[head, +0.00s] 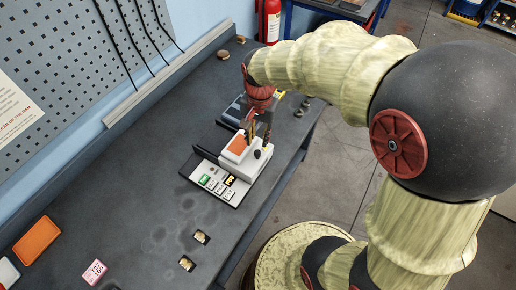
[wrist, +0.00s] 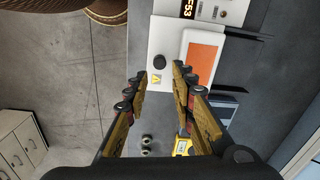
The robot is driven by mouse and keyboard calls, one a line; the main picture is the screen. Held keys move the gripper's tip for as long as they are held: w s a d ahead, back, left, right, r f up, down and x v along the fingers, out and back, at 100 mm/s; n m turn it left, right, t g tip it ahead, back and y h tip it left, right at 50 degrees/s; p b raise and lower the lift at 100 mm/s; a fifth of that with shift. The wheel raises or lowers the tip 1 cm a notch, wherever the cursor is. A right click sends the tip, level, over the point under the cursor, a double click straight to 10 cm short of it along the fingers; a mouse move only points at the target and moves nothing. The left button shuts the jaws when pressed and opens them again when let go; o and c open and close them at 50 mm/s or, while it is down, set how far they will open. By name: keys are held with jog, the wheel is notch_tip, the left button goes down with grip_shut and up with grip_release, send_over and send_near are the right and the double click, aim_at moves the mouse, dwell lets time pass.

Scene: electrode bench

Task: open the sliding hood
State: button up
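The instrument has a white sliding hood (head: 232,158) with an orange panel on top and a small dark knob (head: 257,154) at its right side. A base with a keypad (head: 219,182) shows in front of it. In the wrist view the hood (wrist: 167,31) is white with the orange panel (wrist: 204,55), a yellow warning label and the round black knob (wrist: 159,62). My gripper (wrist: 160,75) is open and empty, its fingertips on either side of the knob's line. In the head view my gripper (head: 258,138) is just above the hood; contact cannot be told.
The dark bench (head: 135,205) has free room on the left. An orange tray (head: 36,241), a pink label card (head: 94,272) and two small metallic pieces (head: 200,237) lie there. A yellow meter (wrist: 183,147) and small round pieces (wrist: 146,141) are near my gripper. A pegboard wall stands behind.

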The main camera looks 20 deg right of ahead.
aim_at(257, 152)
notch_tip(257, 152, down, 8)
jog(key=shift+r+b, duration=0.25)
jog(key=shift+b, duration=0.4)
grip_shut()
jog(key=shift+w+a, duration=0.1)
dwell(0.4)
